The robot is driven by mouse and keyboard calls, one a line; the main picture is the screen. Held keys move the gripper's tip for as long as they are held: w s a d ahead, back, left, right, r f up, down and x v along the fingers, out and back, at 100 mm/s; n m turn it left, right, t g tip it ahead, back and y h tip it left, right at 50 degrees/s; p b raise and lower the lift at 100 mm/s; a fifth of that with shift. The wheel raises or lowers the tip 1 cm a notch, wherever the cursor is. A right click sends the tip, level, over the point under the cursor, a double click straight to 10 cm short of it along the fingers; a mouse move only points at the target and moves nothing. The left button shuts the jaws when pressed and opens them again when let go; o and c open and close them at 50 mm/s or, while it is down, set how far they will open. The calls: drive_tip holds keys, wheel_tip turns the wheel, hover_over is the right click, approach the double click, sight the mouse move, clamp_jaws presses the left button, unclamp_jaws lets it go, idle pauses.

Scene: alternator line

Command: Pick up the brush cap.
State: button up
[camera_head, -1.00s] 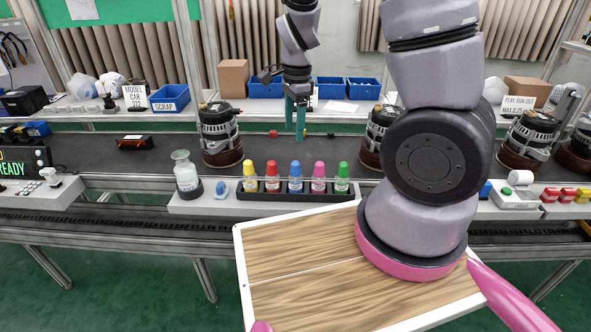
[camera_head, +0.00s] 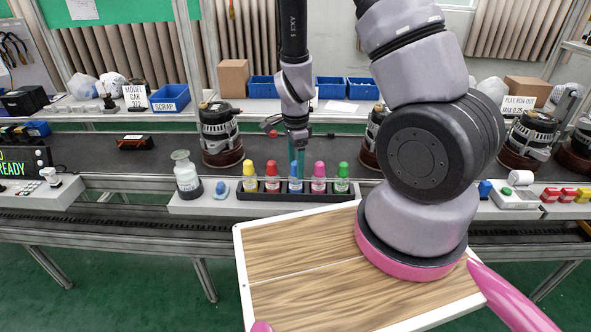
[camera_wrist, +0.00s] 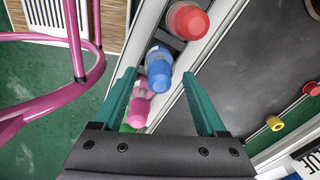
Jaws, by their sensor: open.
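A dark rack (camera_head: 283,196) holds a row of small clear bottles with coloured caps: yellow (camera_head: 250,168), red (camera_head: 272,168), blue (camera_head: 295,171), pink (camera_head: 319,168) and green (camera_head: 342,169). The pictures do not show which one is the brush cap. My gripper (camera_head: 295,165) is open above the blue-capped bottle, with its teal fingers pointing down. In the wrist view my gripper (camera_wrist: 158,75) has the blue cap (camera_wrist: 160,72) between its fingers, with no contact visible. The pink cap (camera_wrist: 141,90) is close beside it; the green cap is partly hidden.
A glass flask (camera_head: 186,172) and a blue item (camera_head: 221,189) stand left of the rack. Alternators (camera_head: 219,135) stand on the dark conveyor (camera_head: 95,155) behind it. Blue bins (camera_head: 333,88) line the back shelf. A wooden-topped board (camera_head: 290,255) lies in front.

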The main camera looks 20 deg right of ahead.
drive_tip(key=shift+f, duration=0.35)
clamp_jaws()
drive_tip(key=shift+r, duration=0.1)
drive_tip(key=shift+r, duration=4.95)
drive_tip(key=c, duration=0.8)
unclamp_jaws()
clamp_jaws()
